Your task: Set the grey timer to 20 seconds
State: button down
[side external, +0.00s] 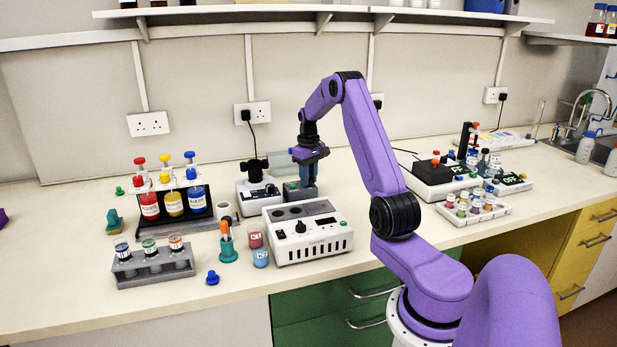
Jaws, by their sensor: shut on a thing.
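My gripper (302,178) points down behind the white block with dark wells, towards the back of the bench. Its jaws are shut on a small dark grey-green thing (298,193), which looks like the grey timer, on or just above the bench. The jaws cover its top, so I cannot tell which part they hold. No dial marks or set time can be read from here.
The white block (310,246) stands directly in front. A white device with a black top (257,193) stands close on the left. A bottle rack (172,215), a grey tube rack (153,264) and small pots (261,258) are further left.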

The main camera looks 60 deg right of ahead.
jog(key=shift+m, duration=0.4)
jog(key=c, duration=0.9)
grip_release()
jog(key=shift+o, duration=0.2)
notch_tip(320, 180, up, 18)
jog(key=shift+f, duration=0.25)
